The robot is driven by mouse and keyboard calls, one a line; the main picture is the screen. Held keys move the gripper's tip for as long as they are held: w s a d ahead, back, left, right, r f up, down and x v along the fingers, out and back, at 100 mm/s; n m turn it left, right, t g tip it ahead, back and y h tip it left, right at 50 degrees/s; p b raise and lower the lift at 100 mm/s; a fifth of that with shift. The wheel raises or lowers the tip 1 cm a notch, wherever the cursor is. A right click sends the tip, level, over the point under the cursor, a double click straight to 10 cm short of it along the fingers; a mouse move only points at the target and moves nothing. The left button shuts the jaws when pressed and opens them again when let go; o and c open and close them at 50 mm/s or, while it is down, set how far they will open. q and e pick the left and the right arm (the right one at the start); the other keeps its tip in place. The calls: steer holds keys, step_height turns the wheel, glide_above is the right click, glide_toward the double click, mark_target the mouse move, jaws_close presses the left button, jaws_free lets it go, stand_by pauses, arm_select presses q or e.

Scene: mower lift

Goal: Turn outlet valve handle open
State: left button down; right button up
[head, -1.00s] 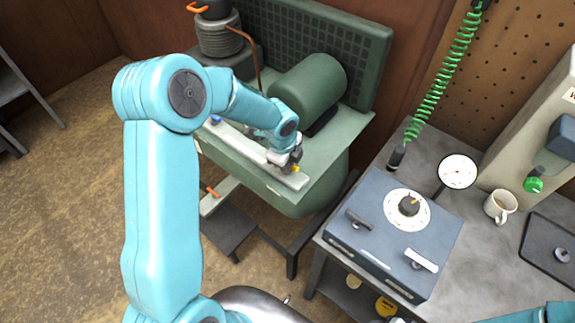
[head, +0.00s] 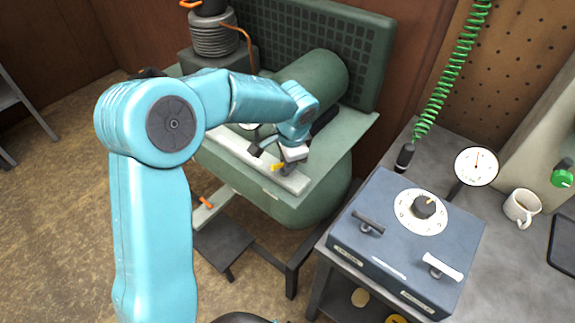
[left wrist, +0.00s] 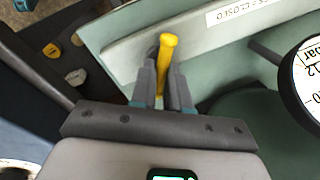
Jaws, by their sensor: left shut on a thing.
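The yellow outlet valve handle (left wrist: 169,48) stands up between the two fingers of my left gripper (left wrist: 162,80) in the left wrist view. The valve body is hidden by the gripper. A white label (left wrist: 236,11) on the pale panel reads "= CLOSED", its start cut off. My right gripper is not in view.
The green tank and motor (head: 314,82) stand behind the rail. A pressure gauge (left wrist: 308,80) sits close at the right edge of the wrist view. A blue-grey control box (head: 405,245), dial gauge (head: 476,166) and mug (head: 521,207) are on the right bench.

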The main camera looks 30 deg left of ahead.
arm_select(q)
steer(key=n, duration=0.2)
steer(key=shift+w+f+n+b, duration=0.1)
steer(key=shift+n+b, duration=0.2)
steer(key=shift+b, duration=0.1)
steer(key=shift+a+n+g, duration=0.15)
steer(key=shift+n+g, duration=0.35)
steer(key=shift+n, duration=1)
steer(key=c, duration=1.1)
jaws_free()
steer(key=shift+c, duration=0.2)
steer(key=d+r+p, duration=0.1)
steer(key=d+r, duration=0.2)
steer(key=r, duration=1.3)
